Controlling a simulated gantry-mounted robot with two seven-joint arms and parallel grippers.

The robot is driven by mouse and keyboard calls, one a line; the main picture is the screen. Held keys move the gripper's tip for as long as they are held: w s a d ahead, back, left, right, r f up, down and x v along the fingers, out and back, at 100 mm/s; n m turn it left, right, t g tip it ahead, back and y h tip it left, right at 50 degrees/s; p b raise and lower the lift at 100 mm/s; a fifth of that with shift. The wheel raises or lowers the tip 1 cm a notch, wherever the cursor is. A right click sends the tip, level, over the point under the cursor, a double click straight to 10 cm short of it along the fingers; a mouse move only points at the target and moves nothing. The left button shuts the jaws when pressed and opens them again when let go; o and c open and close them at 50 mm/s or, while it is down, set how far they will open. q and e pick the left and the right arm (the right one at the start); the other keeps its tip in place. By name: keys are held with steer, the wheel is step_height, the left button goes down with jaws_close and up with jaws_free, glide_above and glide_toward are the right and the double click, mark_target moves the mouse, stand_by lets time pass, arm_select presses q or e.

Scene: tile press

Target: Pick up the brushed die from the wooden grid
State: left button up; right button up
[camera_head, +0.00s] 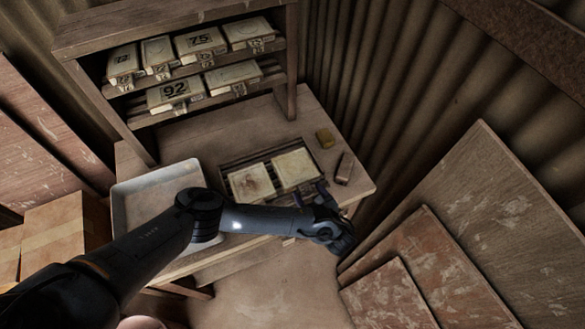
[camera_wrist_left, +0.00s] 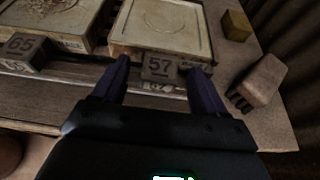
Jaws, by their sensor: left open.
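Two pale square dies lie side by side on the wooden grid (camera_head: 258,157). The right die (camera_head: 296,168) looks cleaner; in the left wrist view it (camera_wrist_left: 163,22) has a front tag reading 57. The left die (camera_head: 251,182) has a dark smudge on its face in the head view; its tag reads 65 in the left wrist view (camera_wrist_left: 48,20). I cannot tell for certain which is brushed. My left gripper (camera_head: 313,194) is open at the front edge of the right die. In the left wrist view its fingers (camera_wrist_left: 160,70) straddle the 57 tag. My right gripper is not in view.
A brush-like block (camera_head: 345,168) and a small yellow block (camera_head: 325,138) lie right of the grid. A pale tray (camera_head: 130,205) is on the left of the bench. A shelf (camera_head: 200,72) with several numbered dies stands behind. Boards (camera_head: 480,210) lean at right.

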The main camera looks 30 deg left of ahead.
arm_select(q)
steer(key=shift+w+a+f, duration=0.2)
steer(key=shift+w+a, duration=0.1)
steer(key=shift+a, duration=0.15)
steer(key=shift+s+d, duration=0.15)
steer(key=shift+d, duration=0.1)
steer(key=shift+c, duration=1.4)
jaws_close()
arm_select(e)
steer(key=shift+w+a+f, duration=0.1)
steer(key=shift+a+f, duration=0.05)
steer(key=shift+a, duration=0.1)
arm_select(q)
steer(key=shift+r, duration=0.2)
